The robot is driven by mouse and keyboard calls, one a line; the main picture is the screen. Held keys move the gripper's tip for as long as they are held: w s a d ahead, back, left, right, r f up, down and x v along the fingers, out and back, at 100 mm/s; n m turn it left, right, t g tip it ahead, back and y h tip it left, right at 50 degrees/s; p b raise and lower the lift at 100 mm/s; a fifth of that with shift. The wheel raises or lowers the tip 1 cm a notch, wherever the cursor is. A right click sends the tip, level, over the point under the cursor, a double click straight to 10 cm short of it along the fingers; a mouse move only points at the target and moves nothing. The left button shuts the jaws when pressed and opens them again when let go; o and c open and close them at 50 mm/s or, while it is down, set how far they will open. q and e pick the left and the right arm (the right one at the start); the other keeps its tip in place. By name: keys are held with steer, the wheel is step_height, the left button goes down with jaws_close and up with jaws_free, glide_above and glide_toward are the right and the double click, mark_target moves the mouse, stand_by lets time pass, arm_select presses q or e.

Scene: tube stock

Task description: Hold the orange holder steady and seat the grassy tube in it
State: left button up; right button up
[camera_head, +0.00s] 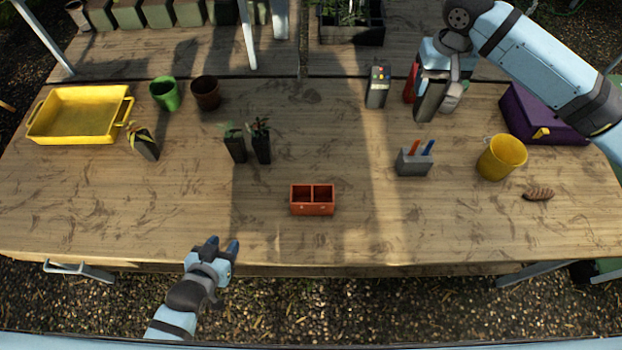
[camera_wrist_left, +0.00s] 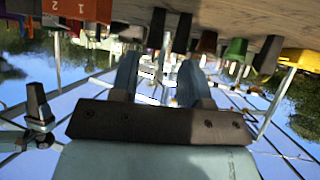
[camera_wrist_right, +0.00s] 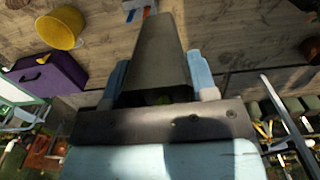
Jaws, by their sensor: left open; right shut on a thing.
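The orange holder (camera_head: 312,208) stands on the front middle of the table with two open compartments, both empty. In the left wrist view the holder (camera_wrist_left: 78,9) appears upside down, with numbers 1 and 2 on its front. My right gripper (camera_head: 437,78) is shut on a dark tapered tube (camera_head: 430,102), held at the back right of the table. The tube (camera_wrist_right: 154,55) fills the middle of the right wrist view; a bit of green shows at its near end, the rest of its top is hidden.
Two dark planted tubes (camera_head: 236,149) stand left of centre, a yellow-leaved one (camera_head: 146,148) farther left. A grey marker holder (camera_head: 414,164), yellow mug (camera_head: 502,158), purple box (camera_head: 540,115) and brown cone (camera_head: 538,194) lie right. The table around the orange holder is clear.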

steer(key=shift+s+r, duration=0.25)
steer(key=shift+s, duration=0.05)
steer(key=shift+s+r, duration=0.35)
steer(key=shift+s, duration=0.35)
steer(key=shift+w+a+f, duration=0.15)
steer(key=shift+w+f, duration=0.2)
steer(key=shift+f, duration=0.05)
arm_select(q)
steer(key=s, duration=0.2)
steer(key=shift+s+d+f, duration=0.15)
steer(key=shift+s+f, duration=0.2)
arm_select(e)
steer(key=s+a+f, duration=0.3)
steer(key=a+f, duration=0.6)
steer(key=a, duration=0.1)
steer(key=s+a+f, duration=0.4)
steer(key=a+f, duration=0.5)
steer(key=a, duration=0.2)
steer(key=shift+f, duration=0.2)
steer(key=shift+a, duration=0.1)
